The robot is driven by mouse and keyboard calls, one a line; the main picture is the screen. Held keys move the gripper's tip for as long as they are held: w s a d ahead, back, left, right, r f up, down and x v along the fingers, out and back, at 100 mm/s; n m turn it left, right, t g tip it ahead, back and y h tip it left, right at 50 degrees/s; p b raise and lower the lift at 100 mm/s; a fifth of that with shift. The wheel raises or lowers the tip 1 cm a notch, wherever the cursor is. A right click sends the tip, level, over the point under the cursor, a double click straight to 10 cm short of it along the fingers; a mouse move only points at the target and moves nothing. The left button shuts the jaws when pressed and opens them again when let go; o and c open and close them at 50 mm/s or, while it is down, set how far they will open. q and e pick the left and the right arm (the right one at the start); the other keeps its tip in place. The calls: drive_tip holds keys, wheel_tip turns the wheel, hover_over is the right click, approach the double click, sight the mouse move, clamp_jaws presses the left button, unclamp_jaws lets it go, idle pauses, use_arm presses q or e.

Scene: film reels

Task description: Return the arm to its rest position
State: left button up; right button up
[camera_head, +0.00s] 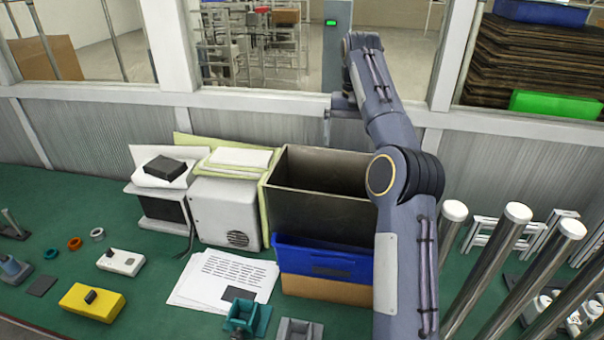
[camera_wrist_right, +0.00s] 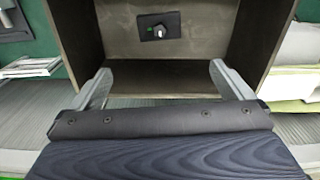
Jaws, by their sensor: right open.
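My right arm (camera_head: 405,220) reaches up from the lower right, and its far end is at the window ledge. My right gripper (camera_head: 328,135) hangs there, just behind the open dark box (camera_head: 318,215), and its fingers are small and partly hidden in the head view. In the right wrist view the gripper (camera_wrist_right: 160,75) is open with nothing between its fingers. That view looks into the dark box (camera_wrist_right: 85,35), where a small black plate with a knob (camera_wrist_right: 158,27) and a green mark lies on the bottom. My left gripper is not in view.
A blue bin (camera_head: 325,262) stands in front of the dark box. A white machine (camera_head: 225,210) and papers (camera_head: 220,280) are to its left. A yellow block (camera_head: 92,302) lies farther left. Upright metal posts (camera_head: 500,255) crowd the right. Green table (camera_head: 150,275) shows between things.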

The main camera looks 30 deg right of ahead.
drive_tip(key=s+a+n+t+y+b, duration=0.1)
drive_tip(key=s+a+n+t+b, duration=0.25)
drive_tip(key=s+a, duration=0.95)
drive_tip(key=s+a+f+n+t+y, duration=0.1)
drive_tip(key=s+a+f, duration=0.5)
drive_tip(key=s+f, duration=0.2)
drive_tip(key=s+a+f+n+t+y+b, duration=0.1)
drive_tip(key=s+a+f, duration=0.5)
drive_tip(key=s+f, duration=0.2)
drive_tip(key=shift+s+f+y, duration=0.35)
drive_tip(key=shift+s+y, duration=0.05)
drive_tip(key=shift+s, duration=0.55)
